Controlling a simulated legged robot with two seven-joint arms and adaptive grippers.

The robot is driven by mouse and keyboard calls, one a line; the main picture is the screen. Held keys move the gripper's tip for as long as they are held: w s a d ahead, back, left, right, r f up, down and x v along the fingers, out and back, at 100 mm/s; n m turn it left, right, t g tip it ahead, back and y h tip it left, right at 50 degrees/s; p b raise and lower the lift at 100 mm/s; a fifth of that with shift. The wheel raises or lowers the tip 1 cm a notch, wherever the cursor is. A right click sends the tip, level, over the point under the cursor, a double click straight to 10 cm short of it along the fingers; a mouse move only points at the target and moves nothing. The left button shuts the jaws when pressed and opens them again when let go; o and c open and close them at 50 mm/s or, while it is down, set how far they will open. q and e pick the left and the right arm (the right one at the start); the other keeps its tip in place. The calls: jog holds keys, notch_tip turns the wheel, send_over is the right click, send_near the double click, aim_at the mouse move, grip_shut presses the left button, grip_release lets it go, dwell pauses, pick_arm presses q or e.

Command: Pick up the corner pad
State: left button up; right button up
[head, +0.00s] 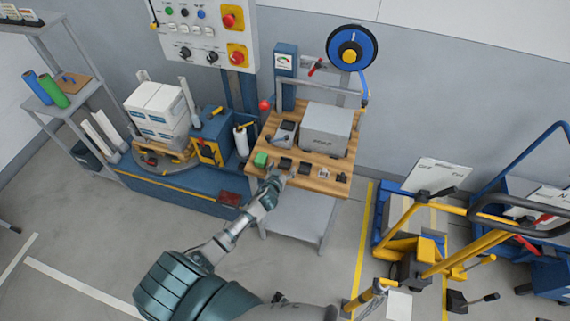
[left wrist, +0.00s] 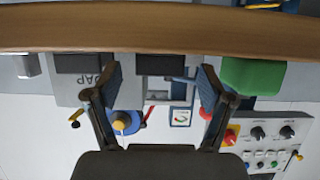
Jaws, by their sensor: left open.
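Small dark blocks lie along the front of the wooden bench top; they look like pads, and I cannot tell for sure which is the corner pad. One dark block (head: 285,162) is just beyond my left gripper (head: 277,174). In the left wrist view, which is upside down, this dark block (left wrist: 160,64) shows between the open, empty fingers of the left gripper (left wrist: 160,85), apart from them. A second dark block (head: 304,168) lies to its right in the head view. My right gripper is not in view.
A green block (head: 261,159) lies left of the dark blocks on the bench (head: 325,188). A grey box (head: 326,128) and a small grey device (head: 285,133) stand behind. A yellow pallet truck (head: 425,250) is at right. Floor in front is mostly clear.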

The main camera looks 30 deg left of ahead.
pick_arm(q)
jog(key=shift+x, duration=1.1)
jog(key=shift+s, duration=0.2)
jog(key=shift+c, duration=1)
jog(key=shift+d, duration=0.15)
jog(key=c, duration=0.8)
jog(key=shift+c, duration=0.2)
